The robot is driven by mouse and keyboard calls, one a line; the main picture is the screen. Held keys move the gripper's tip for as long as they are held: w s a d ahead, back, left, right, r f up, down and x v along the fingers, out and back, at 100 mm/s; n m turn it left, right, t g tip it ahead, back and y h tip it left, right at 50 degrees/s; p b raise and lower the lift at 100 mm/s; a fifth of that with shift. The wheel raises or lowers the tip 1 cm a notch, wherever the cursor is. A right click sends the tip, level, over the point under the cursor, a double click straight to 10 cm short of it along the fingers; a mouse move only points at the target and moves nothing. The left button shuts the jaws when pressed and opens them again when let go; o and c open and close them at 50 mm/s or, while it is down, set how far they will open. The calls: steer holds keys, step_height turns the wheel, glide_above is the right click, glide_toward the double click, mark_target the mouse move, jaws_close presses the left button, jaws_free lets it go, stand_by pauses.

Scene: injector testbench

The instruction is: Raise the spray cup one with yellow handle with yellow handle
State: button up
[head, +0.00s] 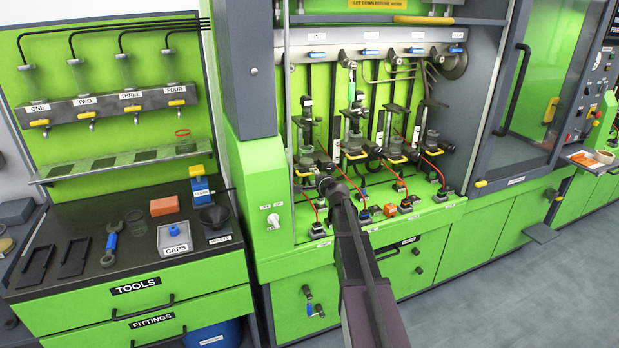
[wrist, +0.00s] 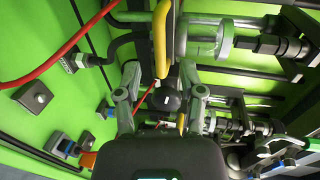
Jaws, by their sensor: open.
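Spray cup one (head: 307,156) is the leftmost clear cup in the bench bay in the head view, with its yellow handle (head: 303,172) below it. In the wrist view a yellow handle (wrist: 160,38) runs down from the top edge, beside a clear cup (wrist: 203,38). My gripper (wrist: 161,80) is open, with one finger on each side of that handle's lower end. I see no clear contact. In the head view my gripper (head: 326,184) is at the front of the leftmost station, and my arm hides part of the bay.
More cups with yellow handles (head: 357,155) stand to the right. Red cables (wrist: 65,48) and black hoses (wrist: 115,45) run close to my fingers. Small connector blocks (head: 390,210) sit on the green ledge below. A tools counter (head: 80,287) stands at left.

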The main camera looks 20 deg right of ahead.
mark_target(310, 174)
steer(key=shift+b+x, duration=0.3)
steer(key=shift+x, duration=1.8)
jaws_close()
